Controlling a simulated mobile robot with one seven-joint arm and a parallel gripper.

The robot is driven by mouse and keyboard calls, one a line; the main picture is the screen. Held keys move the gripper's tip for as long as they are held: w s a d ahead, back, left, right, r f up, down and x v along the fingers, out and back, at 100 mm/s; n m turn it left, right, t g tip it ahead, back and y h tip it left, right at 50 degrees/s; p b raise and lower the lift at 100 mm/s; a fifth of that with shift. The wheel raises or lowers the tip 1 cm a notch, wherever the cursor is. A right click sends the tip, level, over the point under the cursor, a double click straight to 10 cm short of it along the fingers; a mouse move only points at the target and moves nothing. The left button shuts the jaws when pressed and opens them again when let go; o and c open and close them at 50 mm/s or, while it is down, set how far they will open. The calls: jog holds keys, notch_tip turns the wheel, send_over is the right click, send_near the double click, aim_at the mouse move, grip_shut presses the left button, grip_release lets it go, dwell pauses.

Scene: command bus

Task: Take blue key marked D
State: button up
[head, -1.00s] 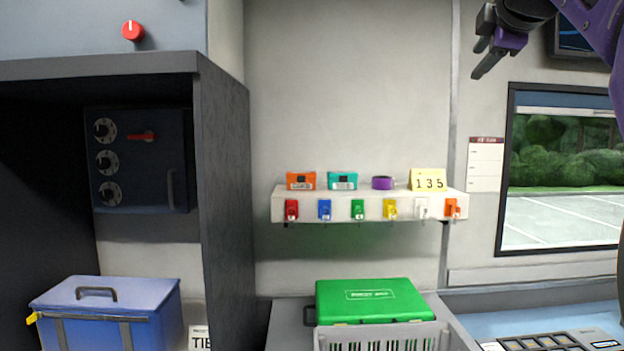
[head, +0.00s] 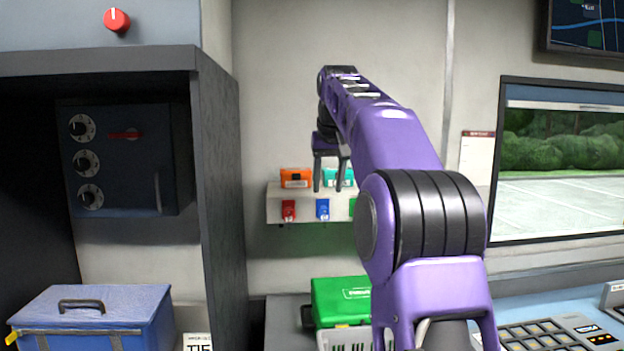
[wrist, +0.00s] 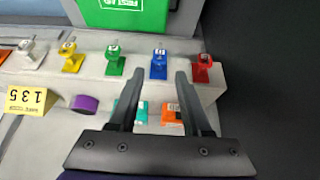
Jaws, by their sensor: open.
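The blue key tag (head: 322,208) hangs on the front of the white shelf (head: 277,206), between the red and green tags. In the wrist view the blue key (wrist: 159,64) is on the shelf front beyond my fingertips, roughly between them; its letter is too small to read. My gripper (head: 328,188) is open and empty, pointing down above the shelf in front of the wall. In the wrist view my gripper (wrist: 156,75) has its fingers apart, short of the blue key and not visibly touching it.
The red key (wrist: 201,68) and green key (wrist: 115,67) hang on either side. An orange box (head: 296,178) and a teal box (wrist: 141,112) sit on the shelf top near my fingers. A green case (head: 340,298) stands below. A dark cabinet wall (head: 222,180) is at left.

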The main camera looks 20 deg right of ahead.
aim_at(325, 211)
jog(key=shift+x, duration=4.45)
grip_shut()
jog(key=shift+r, duration=0.1)
jog(key=shift+r, duration=0.2)
jog(key=shift+s+a+f+b, duration=0.1)
jog(key=shift+s+b, duration=0.35)
jog(key=shift+b, duration=0.05)
jog(key=shift+s+a+b, duration=0.2)
jog(key=shift+s+b, duration=0.55)
jog(key=shift+s, duration=0.15)
jog(key=shift+s, duration=0.1)
